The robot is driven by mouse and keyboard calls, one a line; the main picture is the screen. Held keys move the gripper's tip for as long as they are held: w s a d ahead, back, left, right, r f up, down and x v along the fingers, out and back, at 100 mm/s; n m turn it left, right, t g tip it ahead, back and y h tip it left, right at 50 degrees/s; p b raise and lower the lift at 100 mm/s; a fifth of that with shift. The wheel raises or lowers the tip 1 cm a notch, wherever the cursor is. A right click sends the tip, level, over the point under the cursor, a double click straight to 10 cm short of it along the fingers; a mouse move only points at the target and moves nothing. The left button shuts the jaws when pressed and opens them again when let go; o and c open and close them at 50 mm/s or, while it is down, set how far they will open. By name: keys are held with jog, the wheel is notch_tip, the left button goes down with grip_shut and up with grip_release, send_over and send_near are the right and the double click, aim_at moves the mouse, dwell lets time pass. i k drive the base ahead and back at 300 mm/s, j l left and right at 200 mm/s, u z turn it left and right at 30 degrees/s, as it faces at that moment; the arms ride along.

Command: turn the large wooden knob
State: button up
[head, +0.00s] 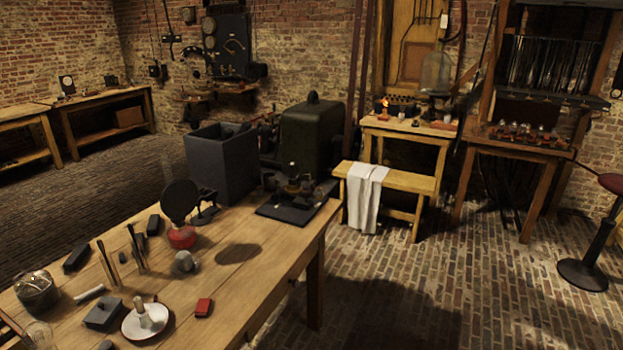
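I cannot make out a large wooden knob for certain in the head view. On the near wooden table (262,281), a white round dish (133,328) carries a short pale upright piece (148,312), too small to identify. A dark board (285,212) at the table's far right corner carries a small device with brass-coloured parts (293,187); its details are unclear. My gripper is not in view, so its position relative to these things does not show.
The near table also holds a dark disc (181,200) above a red base (182,238), a grey box (103,313), a red block (203,307) and a jar (36,292). A bench with a white cloth (364,196) and a stool (583,273) stand right. Brick floor (440,285) between is clear.

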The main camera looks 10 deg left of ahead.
aim_at(306, 195)
jog(key=i+l+u, duration=0.1)
jog(key=i, duration=1.4)
jog(key=i+j, duration=0.2)
jog(key=i, duration=0.4)
jog(key=i+j+u, duration=0.1)
jog(key=i, duration=0.5)
jog(key=j, duration=0.1)
